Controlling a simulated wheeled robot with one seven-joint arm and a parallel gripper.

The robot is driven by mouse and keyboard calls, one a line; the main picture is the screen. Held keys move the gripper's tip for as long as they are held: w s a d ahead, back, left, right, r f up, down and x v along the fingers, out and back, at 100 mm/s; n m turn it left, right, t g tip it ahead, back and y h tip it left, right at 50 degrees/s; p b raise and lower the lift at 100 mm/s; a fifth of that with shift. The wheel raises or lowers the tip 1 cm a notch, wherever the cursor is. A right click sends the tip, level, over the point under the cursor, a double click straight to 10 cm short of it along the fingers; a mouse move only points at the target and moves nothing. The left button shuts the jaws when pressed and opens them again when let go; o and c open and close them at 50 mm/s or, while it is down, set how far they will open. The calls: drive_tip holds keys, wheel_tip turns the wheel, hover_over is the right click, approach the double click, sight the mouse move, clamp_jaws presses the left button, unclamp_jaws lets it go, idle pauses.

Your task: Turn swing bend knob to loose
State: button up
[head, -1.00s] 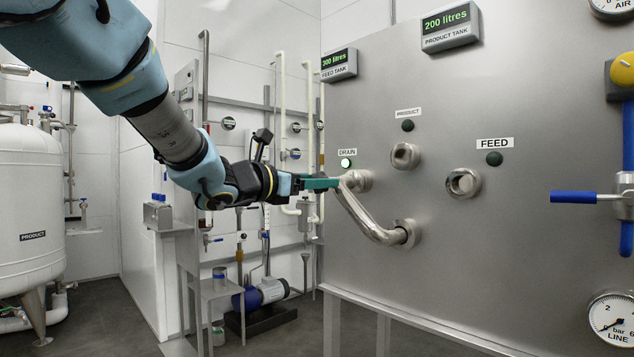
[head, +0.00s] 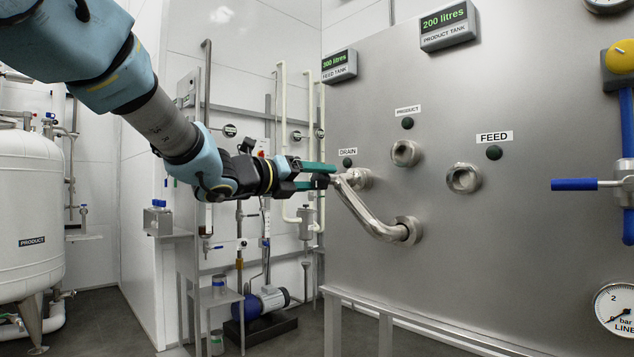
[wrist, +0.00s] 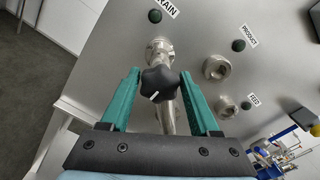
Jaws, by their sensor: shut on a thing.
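The swing bend knob (wrist: 160,82) is a black lobed knob with a white mark pointing to the lower left in the wrist view. It is a dark shape (head: 320,182) in the head view. My gripper (head: 323,177) is shut on it, with a green finger on either side. The swing bend (head: 372,217) is a shiny curved pipe. Its lower right end is at a port (head: 409,231); its upper end, beside the knob, is at the port under the DRAIN label (head: 348,151). I cannot tell how tightly it seats there.
The PRODUCT port (head: 405,153) and FEED port (head: 464,178) are open on the steel panel (head: 520,260). The drain lamp (head: 347,162) is dark. A blue-handled valve (head: 590,184) is at the right. Pipework and a pump (head: 260,301) stand behind my arm.

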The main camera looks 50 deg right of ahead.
drive_tip(key=n+p, duration=0.1)
drive_tip(key=n, duration=0.5)
drive_tip(key=shift+w, duration=0.1)
drive_tip(key=n+p, duration=0.2)
drive_tip(key=n, duration=0.4)
drive_tip(key=shift+f+n+p, duration=0.1)
drive_tip(key=shift+n+p, duration=0.3)
drive_tip(key=n+p, duration=0.3)
drive_tip(key=n, duration=0.2)
drive_tip(key=shift+f, duration=0.1)
drive_tip(key=n+p, duration=0.2)
drive_tip(key=n, duration=0.2)
drive_tip(key=shift+p, duration=0.3)
drive_tip(key=shift+f+n+p, duration=0.15)
drive_tip(key=shift+n+p, duration=0.85)
drive_tip(key=shift+n, duration=0.5)
drive_tip(key=shift+s, duration=0.2)
drive_tip(key=o, duration=1.3)
drive_tip(key=shift+o, duration=0.2)
